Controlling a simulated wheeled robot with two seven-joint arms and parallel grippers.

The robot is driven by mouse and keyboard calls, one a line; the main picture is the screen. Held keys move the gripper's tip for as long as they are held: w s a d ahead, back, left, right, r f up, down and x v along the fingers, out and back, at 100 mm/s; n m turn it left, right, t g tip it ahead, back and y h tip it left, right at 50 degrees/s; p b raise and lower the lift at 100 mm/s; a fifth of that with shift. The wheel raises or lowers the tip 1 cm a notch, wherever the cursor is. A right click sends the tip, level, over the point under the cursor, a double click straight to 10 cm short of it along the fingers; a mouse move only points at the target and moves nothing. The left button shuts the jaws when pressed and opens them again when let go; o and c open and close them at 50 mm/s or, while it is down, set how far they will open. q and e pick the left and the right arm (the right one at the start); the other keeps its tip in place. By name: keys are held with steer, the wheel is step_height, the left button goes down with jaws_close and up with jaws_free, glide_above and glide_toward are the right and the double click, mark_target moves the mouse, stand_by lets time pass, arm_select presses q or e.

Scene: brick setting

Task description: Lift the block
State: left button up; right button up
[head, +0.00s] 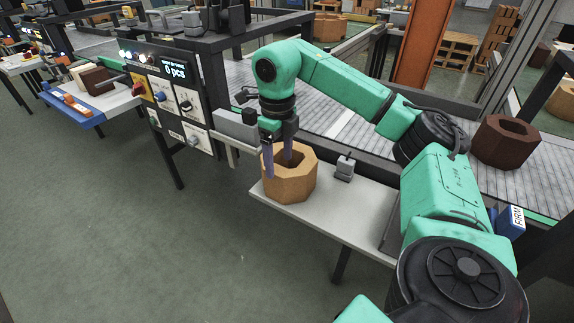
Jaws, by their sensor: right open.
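The block (290,187) is a tan, eight-sided piece with a hole in its top. It sits on a small light table (325,207) near its left end. My right gripper (279,160) points down over the block from above. Its two fingers are apart, one by the block's left side and the other at the hole. I cannot tell whether the fingers touch the block. My left gripper does not show.
A small grey device (344,168) stands on the table right of the block. A control panel (166,93) stands to the left. A brown octagonal block (505,142) lies on the conveyor (480,183) at right. Open green floor lies at front left.

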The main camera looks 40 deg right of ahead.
mark_target(278, 170)
steer(key=f, duration=0.3)
steer(key=shift+w, duration=0.25)
step_height(278, 170, down, 4)
steer(key=shift+f+p, duration=0.2)
steer(key=shift+p, duration=0.2)
steer(key=shift+w+f, duration=0.1)
steer(key=shift+f, duration=0.4)
jaws_close()
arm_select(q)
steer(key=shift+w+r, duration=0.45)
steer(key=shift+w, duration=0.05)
arm_select(e)
steer(key=shift+w+r, duration=0.1)
steer(key=shift+r, duration=0.1)
